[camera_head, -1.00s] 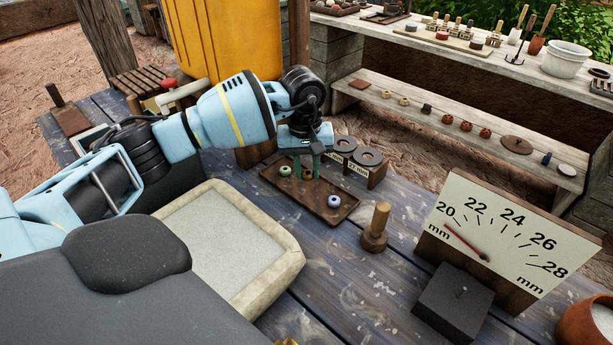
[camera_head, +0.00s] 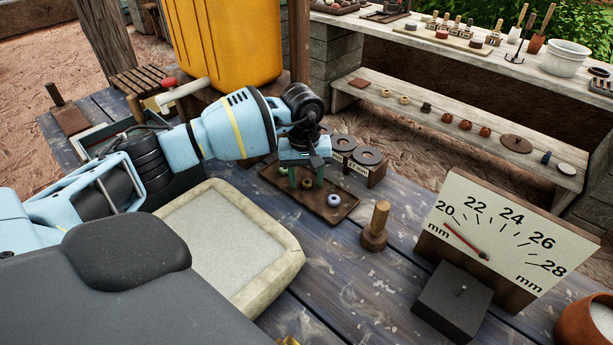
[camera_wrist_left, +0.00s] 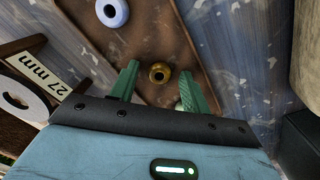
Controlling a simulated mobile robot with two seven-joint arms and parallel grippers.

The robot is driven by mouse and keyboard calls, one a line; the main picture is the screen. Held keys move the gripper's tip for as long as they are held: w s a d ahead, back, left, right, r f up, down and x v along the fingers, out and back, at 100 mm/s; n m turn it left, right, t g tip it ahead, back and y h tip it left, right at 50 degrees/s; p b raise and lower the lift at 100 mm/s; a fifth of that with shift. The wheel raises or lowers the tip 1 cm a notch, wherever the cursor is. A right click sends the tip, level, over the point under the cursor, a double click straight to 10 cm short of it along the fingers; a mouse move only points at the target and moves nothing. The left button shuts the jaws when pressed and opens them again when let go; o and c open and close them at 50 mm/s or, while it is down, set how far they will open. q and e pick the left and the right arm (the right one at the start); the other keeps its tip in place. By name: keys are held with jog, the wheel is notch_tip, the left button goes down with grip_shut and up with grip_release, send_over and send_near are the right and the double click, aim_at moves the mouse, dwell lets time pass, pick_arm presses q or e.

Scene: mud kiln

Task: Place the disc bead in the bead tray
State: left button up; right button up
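The bead tray (camera_head: 345,209) is a shallow brown wooden tray on the blue plank table. My left gripper (camera_head: 307,184) is over it, fingers pointing down, open. A small brown-gold bead (camera_wrist_left: 158,72), likely the disc bead, lies on the tray between the fingertips (camera_wrist_left: 158,85), with gaps on both sides. It also shows in the head view (camera_head: 307,183). A lavender-white ring bead (camera_head: 334,200) lies nearer the tray's right end, also seen in the wrist view (camera_wrist_left: 112,12). A pale green bead (camera_wrist_left: 181,105) is mostly hidden by a finger. My right gripper is not in view.
A gauge stand with dark rings (camera_head: 367,158) stands just behind the tray. A wooden stamp (camera_head: 375,226) is to its right and a sand-filled tray (camera_head: 290,269) in front. A dial board (camera_head: 496,235) and dark block (camera_head: 453,300) stand farther right.

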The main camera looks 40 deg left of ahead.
aim_at(304, 182)
pick_arm(q)
notch_tip(304, 182, up, 12)
jog(key=shift+s+a+r, duration=0.15)
jog(key=shift+a, duration=0.05)
dwell(0.5)
dwell(0.5)
